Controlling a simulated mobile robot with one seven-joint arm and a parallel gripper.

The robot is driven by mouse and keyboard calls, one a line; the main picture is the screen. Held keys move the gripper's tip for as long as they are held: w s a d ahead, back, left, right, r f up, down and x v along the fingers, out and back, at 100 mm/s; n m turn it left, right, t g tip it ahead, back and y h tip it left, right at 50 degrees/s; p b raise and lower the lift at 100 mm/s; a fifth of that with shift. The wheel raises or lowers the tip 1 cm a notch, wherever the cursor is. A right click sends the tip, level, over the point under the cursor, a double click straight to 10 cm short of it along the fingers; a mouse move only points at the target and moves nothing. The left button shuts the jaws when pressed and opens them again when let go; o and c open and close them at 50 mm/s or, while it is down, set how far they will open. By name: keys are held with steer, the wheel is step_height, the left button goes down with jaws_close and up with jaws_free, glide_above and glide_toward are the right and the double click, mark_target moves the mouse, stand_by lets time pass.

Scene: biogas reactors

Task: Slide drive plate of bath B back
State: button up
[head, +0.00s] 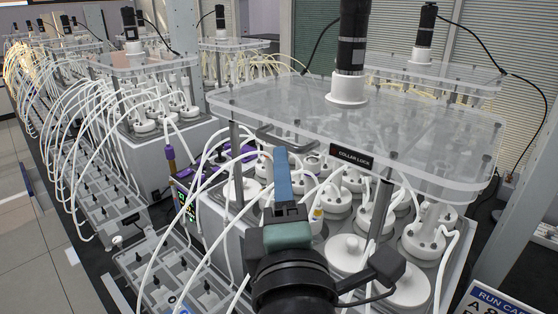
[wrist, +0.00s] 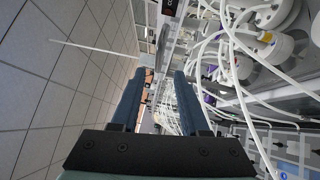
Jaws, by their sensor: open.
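A clear drive plate (head: 270,105) with a black "COLLAR LOCK" label (head: 352,156) lies level on posts above the nearest bath. I see no letter that tells which bath is B. A grey bar handle (head: 285,137) is at the plate's front edge, left of the label. My gripper (head: 281,155) has blue fingers and points away from the head camera, with its tips close to the handle in the picture. I cannot tell if they touch. In the wrist view my gripper (wrist: 159,74) is open, with a gap between its fingers and nothing clearly held.
A black motor (head: 351,40) stands on the plate. White-capped bottles (head: 424,238) and many white tubes (head: 147,270) crowd below and left of it. Similar baths (head: 150,65) stand behind. A sign (head: 500,300) is at lower right. Open floor (wrist: 40,100) shows at left.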

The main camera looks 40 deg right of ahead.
mark_target(279, 143)
steer(key=p+x, duration=0.2)
steer(key=x, duration=0.5)
steer(key=shift+r, duration=0.2)
steer(key=shift+w+d, duration=0.25)
steer(key=shift+w, duration=0.1)
jaws_close()
steer(key=shift+f, duration=0.1)
stand_by(0.8)
